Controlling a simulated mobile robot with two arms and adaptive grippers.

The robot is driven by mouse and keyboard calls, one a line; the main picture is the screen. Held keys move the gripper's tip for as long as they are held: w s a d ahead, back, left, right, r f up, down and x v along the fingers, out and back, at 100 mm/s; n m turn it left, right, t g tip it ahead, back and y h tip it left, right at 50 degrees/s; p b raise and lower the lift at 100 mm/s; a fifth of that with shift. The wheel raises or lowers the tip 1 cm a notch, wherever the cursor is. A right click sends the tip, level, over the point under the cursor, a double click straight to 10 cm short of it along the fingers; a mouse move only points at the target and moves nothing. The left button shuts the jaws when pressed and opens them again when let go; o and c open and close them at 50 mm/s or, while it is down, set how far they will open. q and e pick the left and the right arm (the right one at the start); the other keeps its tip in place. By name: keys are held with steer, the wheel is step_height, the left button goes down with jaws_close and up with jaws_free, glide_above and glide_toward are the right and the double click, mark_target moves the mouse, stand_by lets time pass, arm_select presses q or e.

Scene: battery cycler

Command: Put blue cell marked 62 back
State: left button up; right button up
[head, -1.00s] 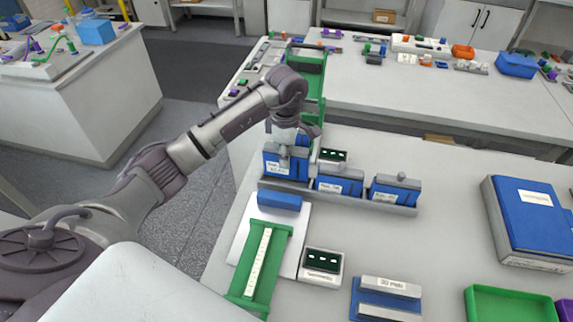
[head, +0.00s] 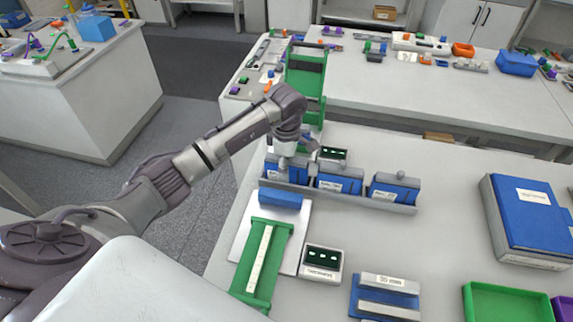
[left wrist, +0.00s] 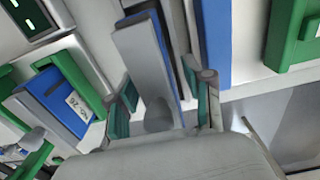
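Three blue cells with white labels stand side by side in a grey rack (head: 360,202) in the head view: a left cell (head: 271,171), a middle cell (head: 340,180) and a right cell (head: 394,190). The label numbers are too small to read. My left gripper (head: 293,152) is right above the left cell. In the left wrist view its green-padded fingers (left wrist: 163,107) stand apart, with a grey knob between them and gaps on both sides. The grey-topped cell (left wrist: 143,62) lies just beyond them. My right gripper is not in view.
A green frame (head: 318,107) stands behind the rack. In front are a blue block (head: 280,200), a green tray with a pale strip (head: 261,262) and a small display box (head: 321,263). A blue binder (head: 535,215) lies right. Bare table lies between.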

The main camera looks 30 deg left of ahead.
arm_select(q)
steer(key=shift+r, duration=0.1)
step_height(320, 180, up, 11)
steer(key=b, duration=0.3)
steer(key=shift+r, duration=0.55)
steer(key=shift+f, duration=0.1)
